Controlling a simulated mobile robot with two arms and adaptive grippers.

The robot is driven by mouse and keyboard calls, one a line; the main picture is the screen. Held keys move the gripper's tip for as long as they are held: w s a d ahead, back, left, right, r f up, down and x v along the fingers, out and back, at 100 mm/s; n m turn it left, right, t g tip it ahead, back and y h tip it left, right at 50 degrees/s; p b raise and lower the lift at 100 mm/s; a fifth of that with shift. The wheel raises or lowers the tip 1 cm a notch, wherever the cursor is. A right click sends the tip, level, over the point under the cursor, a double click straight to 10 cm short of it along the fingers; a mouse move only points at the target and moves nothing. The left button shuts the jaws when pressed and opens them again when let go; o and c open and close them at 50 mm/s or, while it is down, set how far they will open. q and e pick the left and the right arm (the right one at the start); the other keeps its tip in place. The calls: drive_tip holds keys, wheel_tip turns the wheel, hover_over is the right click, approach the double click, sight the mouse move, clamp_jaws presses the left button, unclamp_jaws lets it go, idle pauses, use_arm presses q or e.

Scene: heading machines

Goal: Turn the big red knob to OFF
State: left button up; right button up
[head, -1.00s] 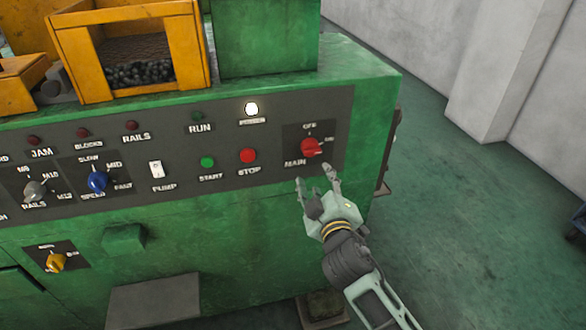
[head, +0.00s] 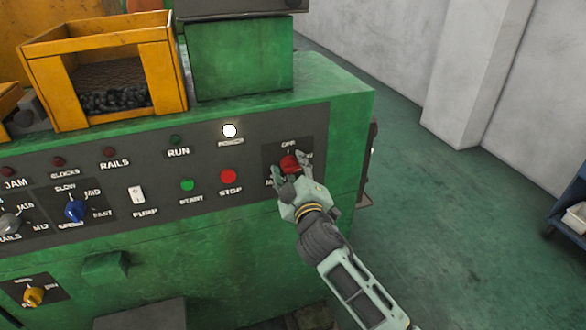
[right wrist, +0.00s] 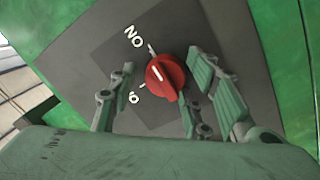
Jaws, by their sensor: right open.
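The big red knob (head: 289,163) sits on a dark plate at the right end of the machine's panel, with OFF above it. It also shows in the right wrist view (right wrist: 165,76), with ON at upper left and a partly hidden label at lower left. My left gripper is not in view.
The red STOP button (head: 228,176) and green START button (head: 187,185) are left of the knob. The white lamp (head: 229,131) above is lit. A blue knob (head: 75,211) is farther left. Open floor (head: 440,240) lies right of the machine.

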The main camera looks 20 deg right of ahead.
drive_tip(key=c, duration=1)
drive_tip(key=shift+r, duration=0.1)
